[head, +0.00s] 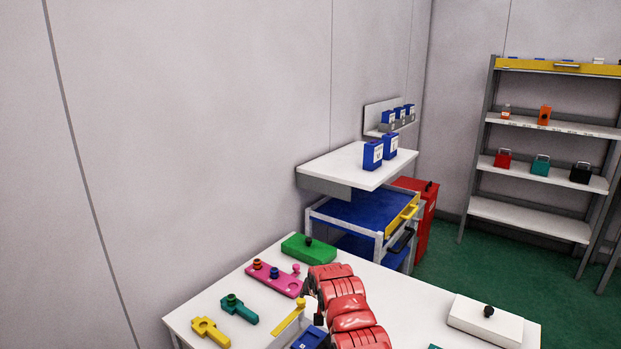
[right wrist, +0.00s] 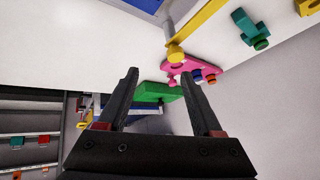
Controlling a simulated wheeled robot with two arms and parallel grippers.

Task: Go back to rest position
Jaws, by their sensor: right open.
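My right arm, red, reaches over the white table (head: 410,300) in the head view. My right gripper (head: 311,300) is mostly hidden by the arm there. In the right wrist view the right gripper (right wrist: 160,74) has its two dark fingers spread wide with nothing between them. Beyond the fingertips are a green block with a black knob (head: 308,249) and a pink plate with pegs (head: 274,278). The green block also shows in the right wrist view (right wrist: 158,93), as does the pink plate (right wrist: 194,68). My left gripper is not in view.
A yellow piece (head: 209,332), a teal piece (head: 239,309) and another yellow piece (head: 290,318) are at the table's left and middle. A white block with a black knob (head: 485,319) sits at the right. A blue cart (head: 358,208) and a shelf rack (head: 540,180) stand behind.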

